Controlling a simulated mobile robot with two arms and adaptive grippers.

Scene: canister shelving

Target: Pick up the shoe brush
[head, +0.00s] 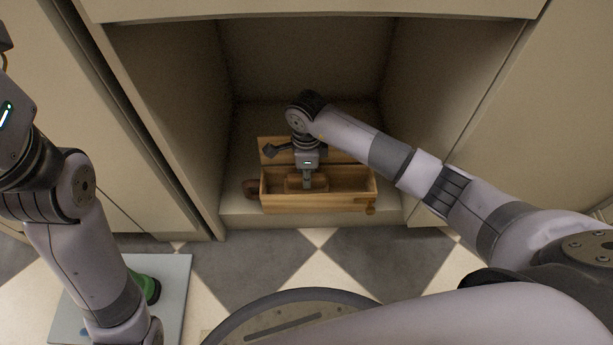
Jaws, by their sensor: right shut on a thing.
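An open wooden box (330,204) sits on the floor of the open cabinet. My right gripper (307,184) points down into it. It is shut on a small brown wooden block that looks like the shoe brush (292,184), in the left half of the box. The fingers and the box's front wall hide part of the brush. I cannot tell whether it is clear of the box bottom. My left arm hangs at the left, and its gripper is out of view.
The cabinet walls (165,110) stand close on both sides of my right arm. A dark brown rounded thing (250,188) is at the box's left end. A green object (147,288) rests on a pale board (178,270) at lower left, partly behind my left arm.

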